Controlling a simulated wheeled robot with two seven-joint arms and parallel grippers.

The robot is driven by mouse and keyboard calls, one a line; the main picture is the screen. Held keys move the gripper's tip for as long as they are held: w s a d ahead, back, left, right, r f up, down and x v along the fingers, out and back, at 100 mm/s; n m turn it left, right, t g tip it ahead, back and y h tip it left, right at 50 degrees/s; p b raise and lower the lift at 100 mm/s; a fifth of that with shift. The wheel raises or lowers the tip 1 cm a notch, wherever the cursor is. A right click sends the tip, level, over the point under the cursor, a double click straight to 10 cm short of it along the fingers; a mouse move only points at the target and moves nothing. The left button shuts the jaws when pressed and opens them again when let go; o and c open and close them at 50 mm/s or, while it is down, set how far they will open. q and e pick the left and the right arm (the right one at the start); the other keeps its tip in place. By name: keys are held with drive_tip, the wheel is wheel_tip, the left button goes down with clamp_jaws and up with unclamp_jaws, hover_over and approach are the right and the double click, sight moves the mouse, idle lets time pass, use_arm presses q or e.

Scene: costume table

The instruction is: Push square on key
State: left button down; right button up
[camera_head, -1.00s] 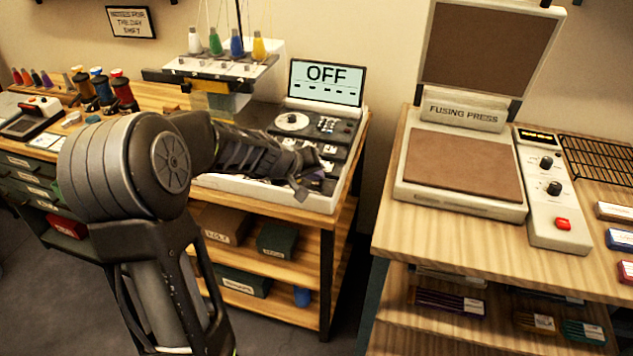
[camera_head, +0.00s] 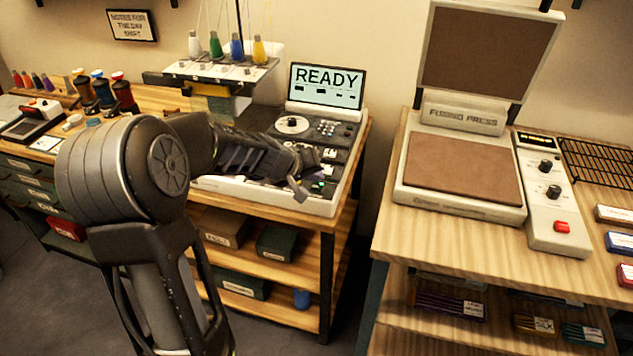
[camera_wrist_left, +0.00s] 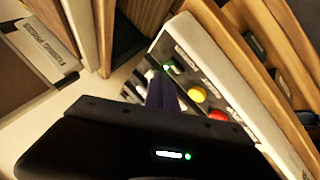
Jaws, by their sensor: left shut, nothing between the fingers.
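The embroidery machine's control panel (camera_head: 345,150) stands on the wooden table, with its screen (camera_head: 326,86) reading "READY". My left gripper (camera_head: 303,188) is shut and empty, low over the front right part of this panel. In the left wrist view its dark fingers (camera_wrist_left: 162,92) point at the panel beside a small lit green light (camera_wrist_left: 168,68). The key at the fingertips is mostly hidden, so I cannot tell whether they touch it. A yellow button (camera_wrist_left: 197,94) and a red button (camera_wrist_left: 217,115) sit beside the fingers. My right gripper is not in view.
Thread cones (camera_head: 237,46) stand above the machine's head. A fusing press (camera_head: 463,170) with a raised lid stands on a separate table at right, across a gap. Spools (camera_head: 103,90) stand at left. Boxes (camera_head: 277,241) lie on the shelf below.

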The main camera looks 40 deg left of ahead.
sight(315, 188)
use_arm(q)
drive_tip(key=shift+r, duration=0.3)
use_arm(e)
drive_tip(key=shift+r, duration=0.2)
